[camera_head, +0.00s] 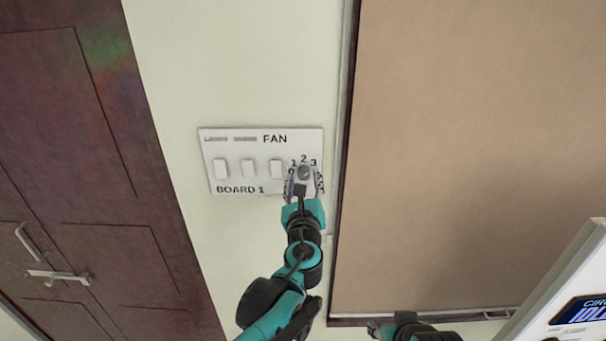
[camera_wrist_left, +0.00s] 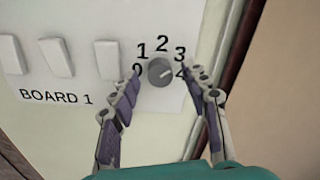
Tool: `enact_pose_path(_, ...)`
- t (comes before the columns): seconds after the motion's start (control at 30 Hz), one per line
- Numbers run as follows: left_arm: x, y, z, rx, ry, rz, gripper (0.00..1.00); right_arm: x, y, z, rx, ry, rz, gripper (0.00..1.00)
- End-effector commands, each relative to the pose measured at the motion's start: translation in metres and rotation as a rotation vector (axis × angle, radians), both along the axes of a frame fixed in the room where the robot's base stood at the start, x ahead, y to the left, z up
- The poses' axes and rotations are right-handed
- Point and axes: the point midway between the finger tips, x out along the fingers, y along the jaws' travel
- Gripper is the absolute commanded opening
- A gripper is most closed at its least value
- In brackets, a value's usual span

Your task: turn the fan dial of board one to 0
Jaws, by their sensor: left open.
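Board one (camera_head: 229,177) is a white wall plate marked BOARD 1 and FAN, with several white rocker switches and a round grey fan dial (camera_head: 304,172) at its right end. In the left wrist view the dial (camera_wrist_left: 160,72) is ringed by the numbers 0 to 4. A pale mark on it seems to point right, toward 3 or 4; I cannot tell which. My left gripper (camera_wrist_left: 173,82) is open, with one finger on each side of the dial and a gap to it. Part of my right arm shows at the bottom edge of the head view; its fingers are not clear.
A brown door (camera_head: 105,180) with a metal handle stands at left. A framed tan panel (camera_head: 470,150) is close to the right of the board. A white device with a lit display (camera_head: 583,311) is at lower right. The wall below the board is bare.

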Motion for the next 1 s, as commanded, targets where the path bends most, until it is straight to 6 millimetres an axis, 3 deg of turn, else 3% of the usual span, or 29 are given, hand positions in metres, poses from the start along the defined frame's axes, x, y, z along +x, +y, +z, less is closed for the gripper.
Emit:
enact_pose_path(0.17, 0.0146, 0.0007, 0.0002, -0.001, 0.000, 0.001, 0.46, 0.0001, 0.0000, 0.0030, 0.000, 0.000, 0.000, 0.40)
enact_pose_path(0.43, 0.0160, 0.0005, -0.0004, -0.002, 0.000, 0.001, 0.46, 0.0000, 0.0000, 0.0029, 0.000, 0.000, 0.000, 0.40)
enact_pose_path(0.47, 0.0160, 0.0005, -0.0004, -0.002, 0.000, 0.001, 0.41, 0.0000, 0.0000, 0.0029, 0.000, 0.000, 0.000, 0.40)
enact_pose_path(0.6, 0.0159, 0.0005, -0.0003, -0.002, 0.000, 0.001, 0.04, 0.0000, 0.0000, 0.0029, 0.000, 0.000, 0.000, 0.40)
enact_pose_path(0.63, 0.0159, 0.0005, -0.0003, -0.002, 0.000, 0.001, 0.00, 0.0000, 0.0000, 0.0029, 0.000, 0.000, 0.000, 0.40)
enact_pose_path(1.0, 0.0158, 0.0008, -0.0006, -0.037, 0.000, 0.001, 0.00, 0.0001, 0.0000, 0.0009, 0.000, 0.000, 0.000, 0.40)
